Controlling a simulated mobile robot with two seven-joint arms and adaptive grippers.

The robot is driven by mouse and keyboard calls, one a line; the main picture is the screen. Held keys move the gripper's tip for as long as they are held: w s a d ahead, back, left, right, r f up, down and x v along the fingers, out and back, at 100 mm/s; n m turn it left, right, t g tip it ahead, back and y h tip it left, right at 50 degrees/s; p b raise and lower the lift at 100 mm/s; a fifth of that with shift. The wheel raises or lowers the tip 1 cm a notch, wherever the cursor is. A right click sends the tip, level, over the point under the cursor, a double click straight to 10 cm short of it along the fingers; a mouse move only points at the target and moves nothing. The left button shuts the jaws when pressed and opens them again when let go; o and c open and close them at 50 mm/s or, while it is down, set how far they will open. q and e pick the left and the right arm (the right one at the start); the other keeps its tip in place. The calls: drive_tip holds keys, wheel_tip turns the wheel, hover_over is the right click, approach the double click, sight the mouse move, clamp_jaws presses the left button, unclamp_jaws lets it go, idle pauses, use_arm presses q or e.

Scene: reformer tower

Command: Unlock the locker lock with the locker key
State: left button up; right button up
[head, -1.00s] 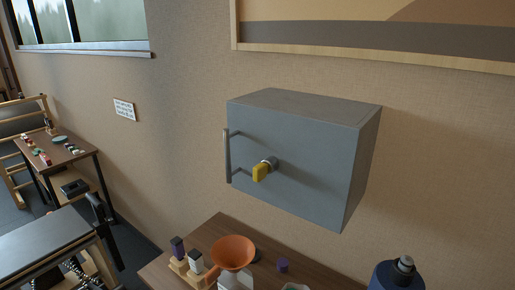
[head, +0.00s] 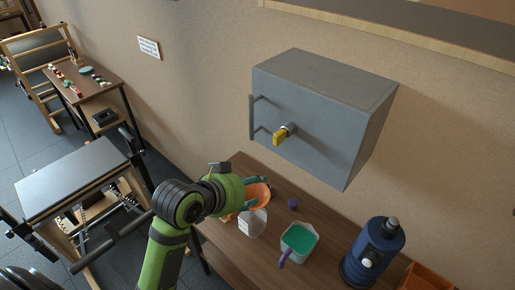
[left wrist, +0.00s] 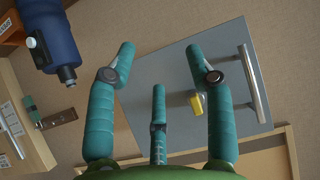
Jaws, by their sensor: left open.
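The grey locker (head: 318,105) hangs on the wall with its door closed and a bar handle (head: 252,118) at its left. The yellow locker key (head: 280,137) sits at the round locker lock (head: 290,128) on the door. My left gripper (head: 262,190) is below the locker in the head view, apart from the key. In the left wrist view its teal fingers are spread open and empty. There the key (left wrist: 197,103) shows beside one finger, with the locker door (left wrist: 175,85) behind. The lock is mostly hidden there. My right gripper is not in view.
Below the locker a wooden table (head: 225,240) holds an orange funnel (head: 258,196), a clear cup (head: 252,224), a container with green contents (head: 299,238), a purple piece (head: 293,203) and a blue bottle (head: 374,252). An orange box (head: 425,278) stands at right.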

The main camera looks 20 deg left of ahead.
sight(276, 140)
use_arm(q)
drive_tip(key=w+r+t+h, duration=0.2)
drive_tip(key=w+r+t, duration=0.15)
drive_tip(key=r, duration=0.65)
drive_tip(key=shift+m+g, duration=0.4)
drive_tip(key=shift+g, duration=0.15)
drive_tip(key=p+x, duration=0.2)
drive_tip(key=x, duration=0.4)
drive_tip(key=shift+w+d, duration=0.1)
drive_tip(key=shift+w, duration=0.1)
drive_tip(key=shift+w+d+f, duration=0.2)
drive_tip(key=shift+w+f, duration=0.15)
drive_tip(key=shift+w, duration=0.15)
clamp_jaws()
